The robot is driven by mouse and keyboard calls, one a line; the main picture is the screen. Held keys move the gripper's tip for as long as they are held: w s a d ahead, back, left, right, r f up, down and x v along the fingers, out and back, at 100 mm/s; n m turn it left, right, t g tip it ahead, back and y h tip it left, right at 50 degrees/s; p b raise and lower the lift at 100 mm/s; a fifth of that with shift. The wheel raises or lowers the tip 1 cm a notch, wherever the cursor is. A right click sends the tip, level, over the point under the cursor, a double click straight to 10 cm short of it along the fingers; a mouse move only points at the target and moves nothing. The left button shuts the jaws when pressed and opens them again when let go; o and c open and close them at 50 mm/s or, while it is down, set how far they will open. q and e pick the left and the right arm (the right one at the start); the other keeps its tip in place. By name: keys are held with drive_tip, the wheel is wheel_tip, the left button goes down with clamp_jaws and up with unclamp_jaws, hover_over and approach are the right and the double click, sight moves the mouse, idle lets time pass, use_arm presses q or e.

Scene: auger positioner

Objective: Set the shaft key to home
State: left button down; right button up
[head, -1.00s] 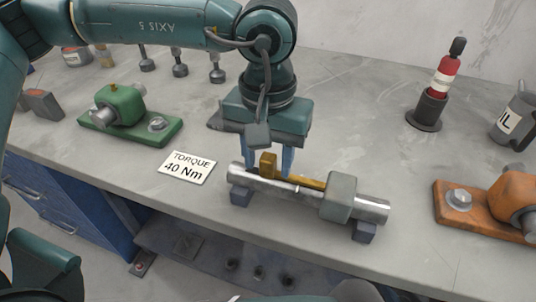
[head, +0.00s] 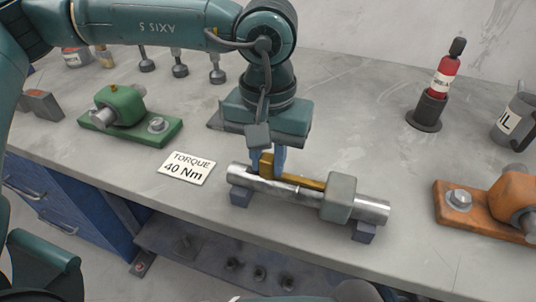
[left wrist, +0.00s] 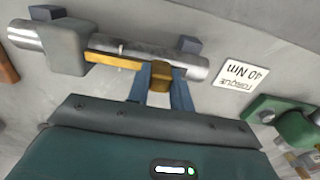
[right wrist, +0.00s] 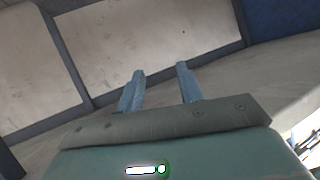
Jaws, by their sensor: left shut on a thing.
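A silver shaft (head: 242,179) lies level on two dark support blocks. A brass shaft key (head: 268,166) with a raised block sits along its upper side, and the key's bar (head: 308,184) runs right toward a grey collar (head: 339,197) around the shaft. My left gripper (head: 267,163) points down and is shut on the raised block. In the left wrist view the two blue fingers (left wrist: 161,82) close on the key's block from both sides. My right gripper (right wrist: 160,72) shows only in the right wrist view, open and empty, away from the shaft.
A "TORQUE 40 Nm" card (head: 187,168) lies left of the shaft. A green fixture (head: 125,112) stands farther left and an orange fixture (head: 499,202) at the right.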

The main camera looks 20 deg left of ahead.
use_arm(q)
drive_tip(key=d+b, duration=0.1)
drive_tip(key=d, duration=0.3)
drive_tip(key=shift+s+d, duration=0.1)
drive_tip(key=shift+d, duration=0.2)
drive_tip(key=c, duration=1.2)
unclamp_jaws()
drive_tip(key=shift+d, duration=0.1)
drive_tip(key=shift+c, duration=0.2)
drive_tip(key=shift+r, duration=0.1)
wheel_tip(320, 180, up, 13)
drive_tip(key=shift+p, duration=0.35)
